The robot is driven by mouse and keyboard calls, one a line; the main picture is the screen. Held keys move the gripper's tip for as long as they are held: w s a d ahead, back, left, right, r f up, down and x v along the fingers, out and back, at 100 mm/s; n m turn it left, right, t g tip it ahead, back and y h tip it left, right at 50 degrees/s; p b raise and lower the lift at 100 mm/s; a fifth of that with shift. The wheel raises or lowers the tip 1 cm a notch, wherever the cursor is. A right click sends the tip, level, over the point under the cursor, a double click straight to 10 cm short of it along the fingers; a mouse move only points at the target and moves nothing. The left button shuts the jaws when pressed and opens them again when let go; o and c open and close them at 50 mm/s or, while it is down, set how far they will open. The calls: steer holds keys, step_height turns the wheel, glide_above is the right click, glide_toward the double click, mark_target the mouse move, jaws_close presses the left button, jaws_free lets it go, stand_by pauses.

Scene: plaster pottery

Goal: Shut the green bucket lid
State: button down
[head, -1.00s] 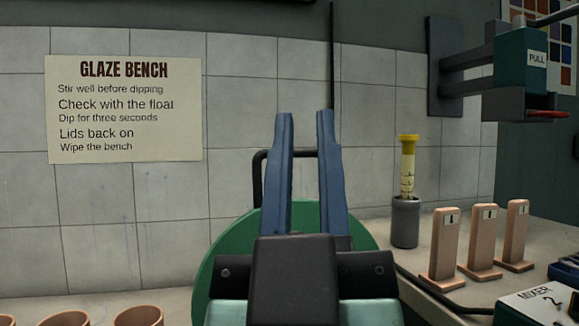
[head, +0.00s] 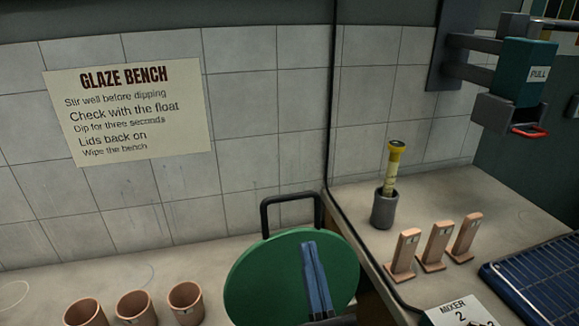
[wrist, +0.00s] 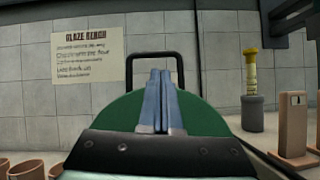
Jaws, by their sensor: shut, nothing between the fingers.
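The green lid (head: 262,275) is a large round disc low in the middle of the head view. It appears raised at a tilt, its broad face towards me. A dark loop handle (head: 291,205) stands up at its upper edge. The bucket itself cannot be made out. My gripper (head: 309,246) is shut and empty, its blue fingers together in front of the lid's face. In the wrist view the lid (wrist: 122,112) shows behind the fingers (wrist: 160,73), with the handle above. I cannot tell whether the fingertips touch the lid.
Several clay cups (head: 136,306) stand left of the lid. To the right are upright clay test tiles (head: 437,246), a yellow-topped float in a grey holder (head: 383,210), a blue rack (head: 535,280) and a "MIXER 2" card (head: 462,312). A tiled wall (head: 265,110) closes the back.

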steer(key=w+a+r+n+p, duration=0.2)
steer(key=w+a+r, duration=0.1)
steer(key=w, duration=0.5)
steer(key=shift+r+g+y, duration=0.25)
steer(key=shift+g+y, duration=0.05)
steer(key=shift+y, duration=0.1)
steer(key=shift+s, duration=0.15)
